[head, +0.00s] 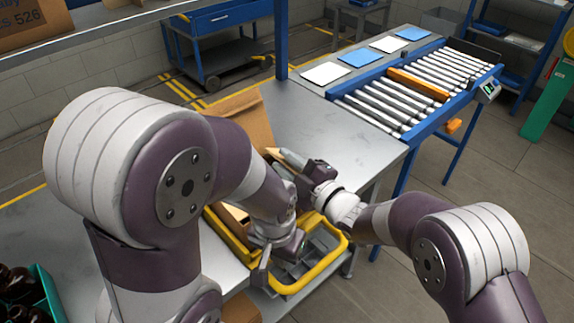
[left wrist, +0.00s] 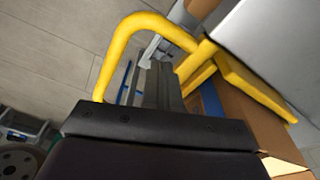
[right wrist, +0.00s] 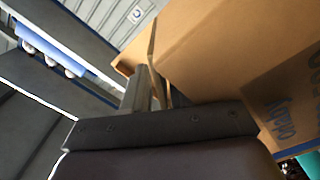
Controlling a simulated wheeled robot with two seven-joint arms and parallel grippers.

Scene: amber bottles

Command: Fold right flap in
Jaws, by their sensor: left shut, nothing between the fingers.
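The open cardboard box (head: 252,116) stands largely hidden behind my left arm in the head view; one tall flap shows. In the right wrist view the box (right wrist: 230,50) fills the upper right, with a narrow flap edge (right wrist: 154,62) running down between the fingertips. My right gripper (head: 283,157) is at this edge, and whether it is clamped on it is unclear. My left gripper (head: 282,258) is shut and empty, low over the yellow-rimmed tray. In the left wrist view its fingers (left wrist: 155,85) are together beside the yellow rim, with cardboard (left wrist: 245,115) to the right.
The yellow-rimmed tray (head: 335,262) hangs at the near edge of the grey table (head: 330,125). A roller conveyor (head: 400,95) with blue and white sheets beside it stands behind right. Amber bottles (head: 18,284) sit in a green crate at lower left. The tabletop right of the box is clear.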

